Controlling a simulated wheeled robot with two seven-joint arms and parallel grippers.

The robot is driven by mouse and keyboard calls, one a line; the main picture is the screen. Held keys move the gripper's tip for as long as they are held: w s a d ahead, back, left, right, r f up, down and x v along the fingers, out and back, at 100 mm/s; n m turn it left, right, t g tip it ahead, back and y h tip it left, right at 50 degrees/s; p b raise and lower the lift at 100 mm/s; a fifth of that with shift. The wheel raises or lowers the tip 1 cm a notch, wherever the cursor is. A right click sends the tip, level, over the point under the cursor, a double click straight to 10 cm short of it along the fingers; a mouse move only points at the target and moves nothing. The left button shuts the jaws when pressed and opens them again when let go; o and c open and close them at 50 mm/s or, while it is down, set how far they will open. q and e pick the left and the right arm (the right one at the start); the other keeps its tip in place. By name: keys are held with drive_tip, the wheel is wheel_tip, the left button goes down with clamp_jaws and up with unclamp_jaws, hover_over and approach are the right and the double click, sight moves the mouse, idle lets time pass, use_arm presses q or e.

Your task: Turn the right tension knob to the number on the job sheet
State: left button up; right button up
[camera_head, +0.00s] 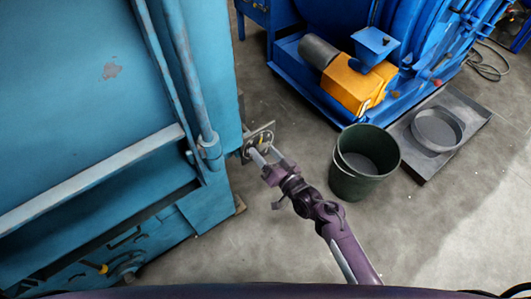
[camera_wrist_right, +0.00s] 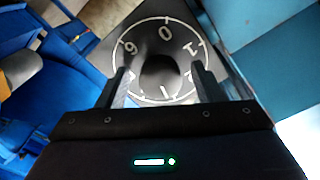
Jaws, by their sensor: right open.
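In the right wrist view, a dark round knob (camera_wrist_right: 160,75) sits at the middle of a grey dial plate (camera_wrist_right: 110,50) with a white ring. The digits 6, 0 and 1 read clearly around the top of the ring; the lower ones are partly hidden by the fingers. My right gripper (camera_wrist_right: 161,84) is open, with one finger on each side of the knob; I cannot tell whether they touch it. In the head view my right gripper (camera_head: 263,154) is at the small plate on the blue machine's edge. My left gripper and the job sheet are not in view.
The large light-blue machine (camera_head: 80,100) fills the left side. A dark green bin (camera_head: 350,183) stands to the right of my arm, beside a grey tray (camera_head: 470,110). A blue machine with a yellow motor (camera_head: 358,85) stands behind. The floor at lower right is clear.

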drive_tip(key=v, duration=0.7)
drive_tip(key=shift+s+d, duration=0.2)
drive_tip(key=shift+s, duration=0.1)
drive_tip(key=s+d+f+g+h, duration=0.2)
drive_tip(key=s+f, duration=0.2)
drive_tip(key=f, duration=0.4)
drive_tip(key=s+d+f+g+h+p, duration=0.1)
drive_tip(key=s+d+f+g+h, duration=0.2)
drive_tip(key=f, duration=0.5)
drive_tip(key=s+d+f+g+h, duration=0.1)
drive_tip(key=s+d+f, duration=0.1)
drive_tip(key=s+f, duration=0.45)
drive_tip(key=s+d+f+n+g+h, duration=0.1)
drive_tip(key=s+d+f, duration=0.4)
drive_tip(key=s, duration=0.7)
drive_tip(key=s+d+f+g+h, duration=0.3)
drive_tip(key=s+d+f+g, duration=0.3)
drive_tip(key=s+f, duration=0.3)
drive_tip(key=s, duration=0.3)
drive_tip(key=shift+d+n+g+h+p, duration=0.25)
drive_tip(key=shift+n+g+h+p, duration=0.05)
drive_tip(key=shift+n+p, duration=0.1)
drive_tip(key=shift+f, duration=0.15)
drive_tip(key=shift+c, duration=0.4)
